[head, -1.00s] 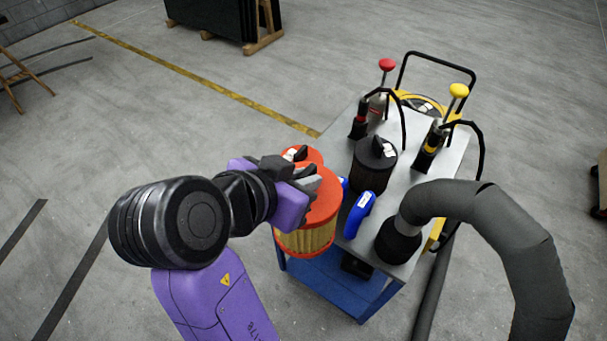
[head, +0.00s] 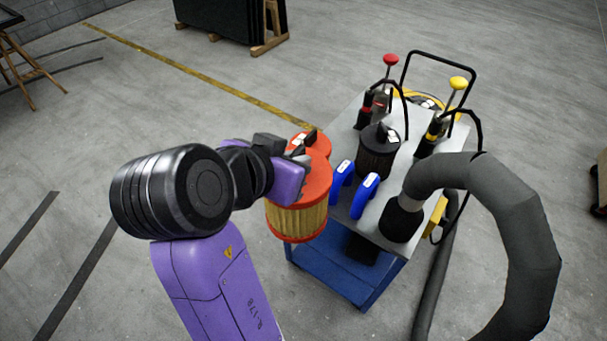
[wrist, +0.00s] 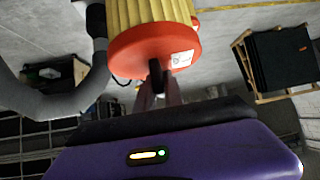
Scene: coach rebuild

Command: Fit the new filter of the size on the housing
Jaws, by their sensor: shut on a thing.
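My gripper (head: 300,165) is shut on a large filter (head: 297,217) with yellow pleats and red end caps. It holds the filter upright, in the air at the cart's near left side. In the wrist view the same filter (wrist: 152,45) shows its red cap with a white label, and the fingers (wrist: 158,85) reach to the cap; the grip itself is partly hidden. A second red-capped piece (head: 316,142) with a black handle and white tag is just behind, mostly hidden. A dark cylinder (head: 377,155) with a black handle and white tag stands on the cart.
The grey-topped blue cart (head: 345,275) carries two blue handles (head: 364,196), a red-knobbed lever (head: 390,61) and a yellow-knobbed lever (head: 458,84). A thick grey hose (head: 515,205) arches over its right side.

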